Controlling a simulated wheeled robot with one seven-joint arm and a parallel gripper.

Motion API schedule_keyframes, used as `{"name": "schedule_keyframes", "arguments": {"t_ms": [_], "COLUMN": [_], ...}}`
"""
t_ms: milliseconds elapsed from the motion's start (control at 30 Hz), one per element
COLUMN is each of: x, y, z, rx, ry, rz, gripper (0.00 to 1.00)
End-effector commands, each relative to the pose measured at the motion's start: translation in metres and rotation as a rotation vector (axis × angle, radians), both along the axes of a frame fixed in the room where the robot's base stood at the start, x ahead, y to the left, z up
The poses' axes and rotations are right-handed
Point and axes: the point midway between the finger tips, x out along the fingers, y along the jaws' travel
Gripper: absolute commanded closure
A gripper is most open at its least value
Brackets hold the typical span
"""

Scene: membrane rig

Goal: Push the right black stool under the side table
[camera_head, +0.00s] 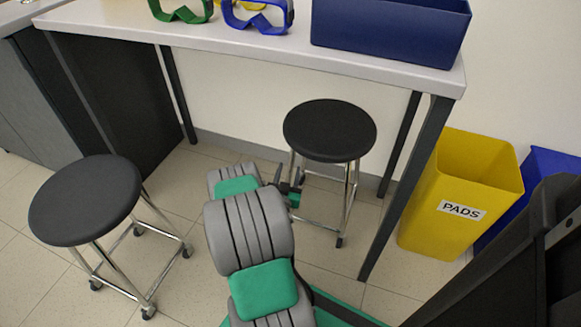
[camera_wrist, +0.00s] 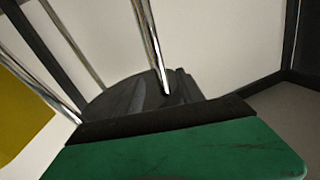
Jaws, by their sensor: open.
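The right black stool (camera_head: 329,130) has a round black seat and chrome legs. It stands upright behind the line of the side table's front legs, close to the right-hand ones. The side table (camera_head: 250,45) has a pale top and dark legs. My gripper (camera_head: 290,188) is open, low beside the stool's left legs. In the wrist view a chrome stool leg (camera_wrist: 150,45) runs down right in front of my dark fingers (camera_wrist: 150,95). I cannot tell whether they touch. My arm hides part of the stool's lower left side.
A second black stool (camera_head: 85,200) stands at the left, in front of the table. A yellow bin (camera_head: 455,200) and a blue bin (camera_head: 535,170) stand right of the table. Goggles (camera_head: 258,15) and a blue box (camera_head: 390,25) are on the tabletop.

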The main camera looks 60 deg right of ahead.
Motion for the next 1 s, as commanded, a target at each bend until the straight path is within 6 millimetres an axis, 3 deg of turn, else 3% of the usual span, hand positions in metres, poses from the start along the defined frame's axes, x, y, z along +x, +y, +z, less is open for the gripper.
{"name": "schedule_keyframes", "arguments": {"t_ms": [600,933,1000], "x": [0.023,0.026,0.026], "y": [-0.066,-0.071,-0.071], "z": [0.000,0.000,0.000], "rx": [0.000,0.000,0.000], "ry": [0.000,0.000,0.000], "rz": [-0.003,0.000,0.000], "gripper": [0.55,0.55,0.59]}}
